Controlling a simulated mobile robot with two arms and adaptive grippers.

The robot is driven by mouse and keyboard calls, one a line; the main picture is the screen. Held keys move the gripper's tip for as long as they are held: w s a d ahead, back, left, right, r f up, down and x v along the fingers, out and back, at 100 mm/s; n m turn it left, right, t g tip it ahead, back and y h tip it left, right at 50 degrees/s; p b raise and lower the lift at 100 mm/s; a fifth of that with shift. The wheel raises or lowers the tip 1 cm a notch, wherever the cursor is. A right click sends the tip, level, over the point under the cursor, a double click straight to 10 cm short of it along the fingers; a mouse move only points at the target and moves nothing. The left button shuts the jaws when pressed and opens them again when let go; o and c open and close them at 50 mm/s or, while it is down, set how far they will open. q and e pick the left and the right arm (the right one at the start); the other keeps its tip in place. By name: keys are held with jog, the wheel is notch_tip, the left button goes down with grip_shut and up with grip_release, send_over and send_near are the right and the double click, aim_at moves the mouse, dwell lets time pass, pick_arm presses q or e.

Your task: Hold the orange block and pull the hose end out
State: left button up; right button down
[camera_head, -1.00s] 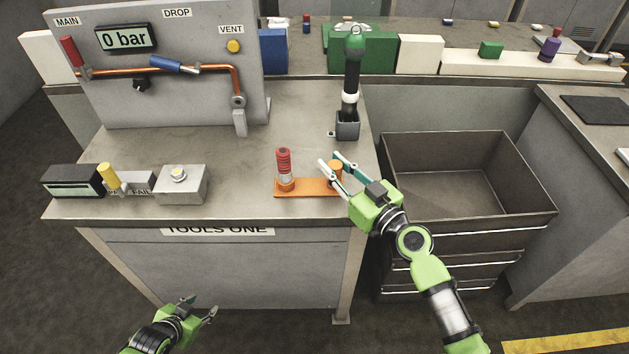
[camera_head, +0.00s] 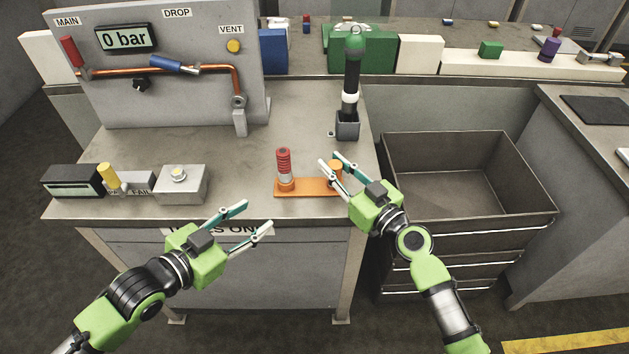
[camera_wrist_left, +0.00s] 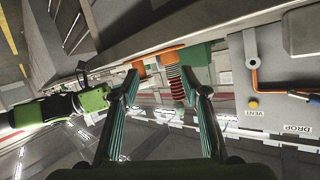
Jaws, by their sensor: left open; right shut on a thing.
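The orange block (camera_head: 308,188) lies flat near the front edge of the bench. The hose end (camera_head: 284,163), with a red ribbed top and a paler lower part, stands upright in its left end. My right gripper (camera_head: 329,160) is shut on the orange block at its right-hand post, which the fingers partly hide. My left gripper (camera_head: 257,217) is open and empty, in front of the bench edge, left of and nearer than the hose end. In the left wrist view, the hose end (camera_wrist_left: 175,82) shows between the open fingers (camera_wrist_left: 168,88), apart from them.
A black tool with a green top (camera_head: 352,70) stands in a holder behind the block. A grey box (camera_head: 181,185) and a dark display box (camera_head: 73,181) sit at the left. The gauge panel (camera_head: 190,100) rises behind. An open bin (camera_head: 467,212) is at the right.

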aim_at(279, 157)
pick_arm(q)
notch_tip(279, 157, up, 6)
jog(key=w+d+n+t, duration=0.2)
jog(key=w+n+t, duration=0.1)
pick_arm(e)
jog(key=shift+f, duration=0.25)
pick_arm(q)
jog(key=shift+x, duration=5)
jog(key=shift+a, duration=0.1)
grip_shut()
jog(key=shift+r, duration=1)
jog(key=shift+r, duration=2.7)
